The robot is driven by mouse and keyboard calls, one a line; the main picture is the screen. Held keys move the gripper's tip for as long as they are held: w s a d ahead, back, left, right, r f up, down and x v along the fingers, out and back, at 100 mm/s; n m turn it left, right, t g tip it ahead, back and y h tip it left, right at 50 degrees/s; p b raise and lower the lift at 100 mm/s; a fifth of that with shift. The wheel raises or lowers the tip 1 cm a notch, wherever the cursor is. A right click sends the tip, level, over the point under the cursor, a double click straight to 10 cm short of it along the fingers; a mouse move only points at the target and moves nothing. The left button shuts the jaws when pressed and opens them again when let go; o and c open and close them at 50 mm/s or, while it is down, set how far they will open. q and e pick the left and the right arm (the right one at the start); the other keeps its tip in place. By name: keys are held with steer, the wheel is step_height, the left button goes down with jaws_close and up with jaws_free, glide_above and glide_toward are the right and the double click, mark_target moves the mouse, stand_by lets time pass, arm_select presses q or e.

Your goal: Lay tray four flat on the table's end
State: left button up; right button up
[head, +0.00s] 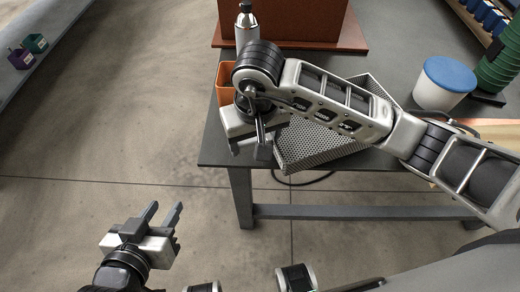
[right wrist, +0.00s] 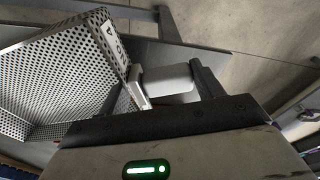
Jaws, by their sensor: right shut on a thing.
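Tray four, a perforated metal tray (head: 308,148), is at the near left end of the grey table (head: 213,150), partly hidden under my right arm. My right gripper (head: 255,145) is shut on the tray's pale grip (right wrist: 168,78), which shows between the fingers. I cannot tell whether the tray's whole underside touches the tabletop. My left gripper (head: 162,217) is open and empty above the floor, left of the table.
An orange container (head: 224,82) and a silver bottle (head: 246,25) stand just behind my right gripper. A brown box (head: 285,18) on a board is at the back. A white tub with a blue lid (head: 445,82) and green stacked cups (head: 498,68) stand right.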

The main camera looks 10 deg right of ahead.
steer(key=shift+s+d+f, duration=0.1)
steer(key=shift+d+f, duration=0.35)
steer(key=shift+f, duration=0.1)
step_height(320, 180, down, 2)
steer(key=shift+s+f, duration=0.1)
steer(key=shift+f, duration=0.55)
steer(key=o, duration=1.3)
